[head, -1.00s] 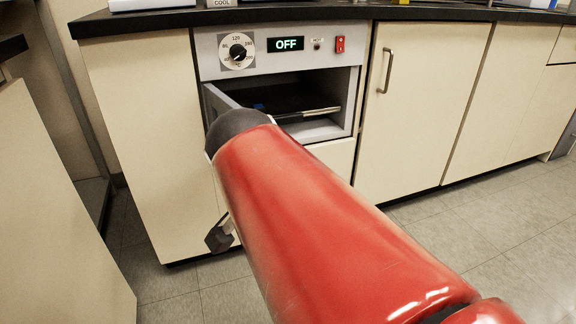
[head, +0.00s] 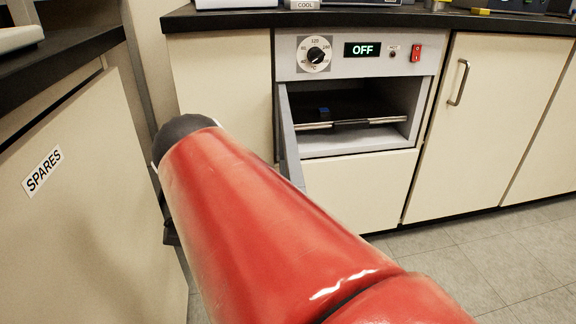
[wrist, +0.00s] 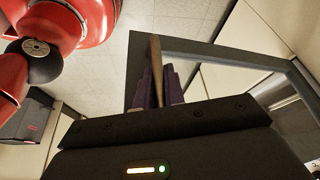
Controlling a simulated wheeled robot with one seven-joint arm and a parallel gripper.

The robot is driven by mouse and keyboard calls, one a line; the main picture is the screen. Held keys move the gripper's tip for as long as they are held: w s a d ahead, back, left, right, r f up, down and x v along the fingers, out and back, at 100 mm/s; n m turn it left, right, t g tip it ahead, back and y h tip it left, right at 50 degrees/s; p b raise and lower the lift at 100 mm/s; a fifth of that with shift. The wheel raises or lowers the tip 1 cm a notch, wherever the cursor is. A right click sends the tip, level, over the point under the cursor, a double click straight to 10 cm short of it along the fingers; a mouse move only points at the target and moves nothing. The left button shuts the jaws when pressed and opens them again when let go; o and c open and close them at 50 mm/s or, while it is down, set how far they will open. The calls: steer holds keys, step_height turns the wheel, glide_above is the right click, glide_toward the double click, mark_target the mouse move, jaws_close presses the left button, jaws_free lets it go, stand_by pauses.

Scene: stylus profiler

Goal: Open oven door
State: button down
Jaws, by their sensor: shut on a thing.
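The oven (head: 345,68) is built into the cream cabinet under the black worktop, with a dial and a display reading OFF. Its grey door (head: 289,140) stands swung open on the left side, seen nearly edge-on, so the cavity shows. In the wrist view, the purple fingers of my gripper (wrist: 159,88) are shut on a thin tan bar, the door handle (wrist: 156,62), beside the door's grey frame (wrist: 225,57). In the head view my red arm hides the gripper and the door's lower outer part.
A rack (head: 345,124) lies inside the oven. A cabinet labelled SPARES (head: 75,195) stands close on the left of my arm. A cabinet door with a handle (head: 458,82) is right of the oven. Tiled floor (head: 475,250) is clear at the right.

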steer(key=shift+s, duration=0.1)
steer(key=c, duration=1.5)
jaws_free()
steer(key=p+v, duration=0.2)
steer(key=v, duration=0.6)
